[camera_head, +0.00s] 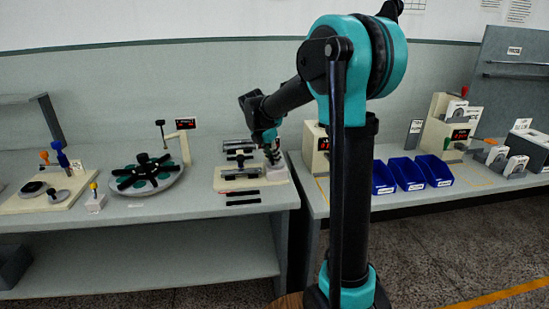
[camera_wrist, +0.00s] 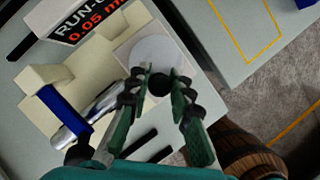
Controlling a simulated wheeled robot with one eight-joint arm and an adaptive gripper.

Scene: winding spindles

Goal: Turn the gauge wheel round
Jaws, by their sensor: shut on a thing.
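The gauge wheel looks to be the pale grey disc (camera_wrist: 158,52) on a square light plate in the wrist view. A small dark knob (camera_wrist: 159,84) stands at the disc's near side. My gripper (camera_wrist: 160,80) has its two green fingers on either side of this knob and is shut on it. In the head view my gripper (camera_head: 272,157) reaches down at the right end of the cream spindle fixture (camera_head: 226,181); the wheel is mostly hidden there. In the wrist view a silver shaft (camera_wrist: 72,134) lies beside the wheel, and a sign (camera_wrist: 88,22) reads "RUN-O..." and "0.05 mm".
A round turntable with dark pads (camera_head: 147,173) stands left of the fixture. Blue bins (camera_head: 408,174) and a cream machine (camera_head: 442,124) are on the right bench. Black strips lie at the fixture's front. A wooden barrel (camera_wrist: 240,152) stands on the floor near the bench edge.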

